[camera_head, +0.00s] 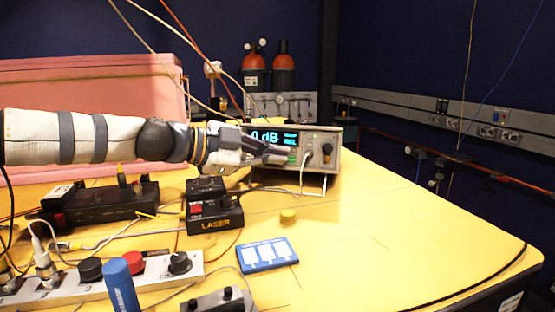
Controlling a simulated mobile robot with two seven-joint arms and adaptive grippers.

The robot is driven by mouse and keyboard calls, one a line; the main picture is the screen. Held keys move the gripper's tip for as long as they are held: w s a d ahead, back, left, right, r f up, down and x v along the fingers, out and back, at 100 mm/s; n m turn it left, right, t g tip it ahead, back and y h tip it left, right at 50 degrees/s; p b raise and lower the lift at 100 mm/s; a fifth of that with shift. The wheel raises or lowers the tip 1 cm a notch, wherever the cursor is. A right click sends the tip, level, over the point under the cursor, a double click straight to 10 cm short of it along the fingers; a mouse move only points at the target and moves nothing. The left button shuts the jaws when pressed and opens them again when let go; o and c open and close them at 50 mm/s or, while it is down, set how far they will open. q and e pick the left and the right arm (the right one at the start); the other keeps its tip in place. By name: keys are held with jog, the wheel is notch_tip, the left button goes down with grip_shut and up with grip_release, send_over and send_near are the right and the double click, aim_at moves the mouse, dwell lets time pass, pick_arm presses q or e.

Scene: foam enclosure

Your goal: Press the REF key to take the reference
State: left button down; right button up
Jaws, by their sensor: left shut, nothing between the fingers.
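A grey bench meter (327,146) stands at the back of the yellow table, with a lit cyan display (266,137) that shows "0 dB", its left part hidden by my gripper. A small lit "REL" text shows at the display's right end. My left gripper (286,157) is shut and empty, its fingertips at the meter's front panel below the display. I cannot tell whether the tips touch a key. The REF key cannot be made out; the gripper covers part of the panel. My right gripper is not in view.
A black laser box (213,218) stands below my left arm. A blue card (267,255) and a yellow cap (288,216) lie in front. A power strip (150,277) and cables fill the front left. A pink foam block (90,95) stands behind. The table's right side is clear.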

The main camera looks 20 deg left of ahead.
pick_arm(q)
jog(key=shift+s+r, duration=0.25)
jog(key=shift+s, duration=0.35)
jog(key=shift+s+f, duration=0.1)
jog(key=shift+s, duration=0.05)
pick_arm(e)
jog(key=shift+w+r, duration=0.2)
pick_arm(q)
jog(key=s+p, duration=0.1)
jog(key=s+r+p, duration=0.1)
jog(key=s, duration=0.1)
jog(key=shift+s, duration=0.15)
jog(key=shift+s+d+p, duration=0.1)
jog(key=shift+s+p, duration=0.2)
jog(key=shift+s, duration=0.45)
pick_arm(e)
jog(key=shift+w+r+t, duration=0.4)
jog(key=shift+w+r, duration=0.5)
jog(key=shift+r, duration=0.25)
